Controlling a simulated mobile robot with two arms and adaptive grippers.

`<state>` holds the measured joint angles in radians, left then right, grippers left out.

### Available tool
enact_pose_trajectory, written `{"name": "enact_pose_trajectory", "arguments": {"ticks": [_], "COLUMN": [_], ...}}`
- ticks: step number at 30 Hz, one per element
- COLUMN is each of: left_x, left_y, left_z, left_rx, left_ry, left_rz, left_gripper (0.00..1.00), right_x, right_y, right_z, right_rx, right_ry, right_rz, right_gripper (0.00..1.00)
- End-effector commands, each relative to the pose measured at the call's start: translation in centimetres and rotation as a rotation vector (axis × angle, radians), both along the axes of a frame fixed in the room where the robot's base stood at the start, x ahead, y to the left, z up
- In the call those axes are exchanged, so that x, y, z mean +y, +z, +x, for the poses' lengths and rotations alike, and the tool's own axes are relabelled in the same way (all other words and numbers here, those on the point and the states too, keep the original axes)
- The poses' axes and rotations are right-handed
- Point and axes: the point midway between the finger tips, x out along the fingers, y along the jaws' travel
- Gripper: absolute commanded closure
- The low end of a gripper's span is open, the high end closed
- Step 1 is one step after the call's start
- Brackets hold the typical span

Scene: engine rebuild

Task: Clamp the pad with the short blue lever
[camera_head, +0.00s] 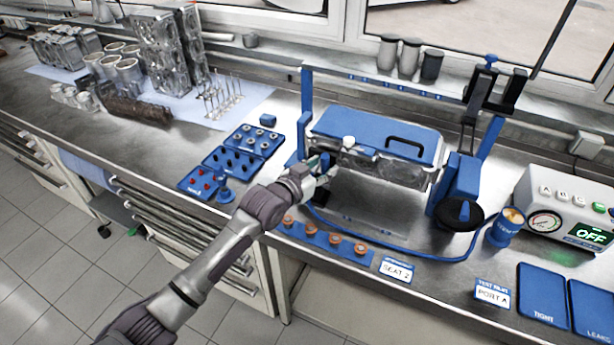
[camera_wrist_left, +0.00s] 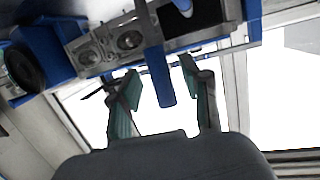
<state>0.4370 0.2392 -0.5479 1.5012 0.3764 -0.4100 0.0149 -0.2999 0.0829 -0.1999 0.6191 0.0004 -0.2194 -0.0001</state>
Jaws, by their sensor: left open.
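My left gripper (camera_head: 322,166) is at the left end of the blue-framed fixture that holds a metal engine part (camera_head: 375,165). In the left wrist view the gripper (camera_wrist_left: 160,72) is open, with one green-faced finger on each side of a short blue lever (camera_wrist_left: 166,92). A gap shows between the lever and each finger. In the head view the arm and gripper hide this lever. A black round disc (camera_head: 459,214) on a blue block stands at the fixture's right end and may be the pad; it also shows in the left wrist view (camera_wrist_left: 24,66). My right gripper is not in view.
A blue cover with a black handle (camera_head: 408,146) lies over the metal part. Blue trays of small parts (camera_head: 222,160) lie to the left. A blue strip with copper-coloured rings (camera_head: 325,237) lies in front. A gauge box (camera_head: 560,220) stands at the right.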

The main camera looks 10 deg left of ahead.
Motion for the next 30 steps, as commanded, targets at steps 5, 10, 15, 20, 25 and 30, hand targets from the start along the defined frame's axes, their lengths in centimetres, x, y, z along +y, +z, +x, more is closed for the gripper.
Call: {"name": "enact_pose_trajectory", "arguments": {"ticks": [5,10,15,20,25,30], "left_x": [1.9,3.5,4.5,4.8,4.8,4.7], "left_y": [0.8,1.6,2.0,2.3,2.3,1.7], "left_z": [-3.5,-6.4,-8.1,-8.6,-8.7,-8.5], "left_rx": [0.000,-0.001,0.000,-0.001,-0.001,-0.028], "left_ry": [0.000,-0.001,0.001,0.001,0.001,-0.005], "left_rz": [0.001,0.003,0.000,0.001,0.001,0.031], "left_gripper": [0.53,0.53,0.53,0.53,0.53,0.74], "right_x": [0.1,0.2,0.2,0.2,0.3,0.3], "right_y": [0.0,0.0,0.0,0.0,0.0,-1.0], "right_z": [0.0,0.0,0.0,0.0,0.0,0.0], "right_rx": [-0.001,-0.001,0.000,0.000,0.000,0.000], "right_ry": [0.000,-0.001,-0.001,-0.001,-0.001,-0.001], "right_rz": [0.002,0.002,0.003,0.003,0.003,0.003], "right_gripper": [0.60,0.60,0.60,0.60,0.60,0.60]}}
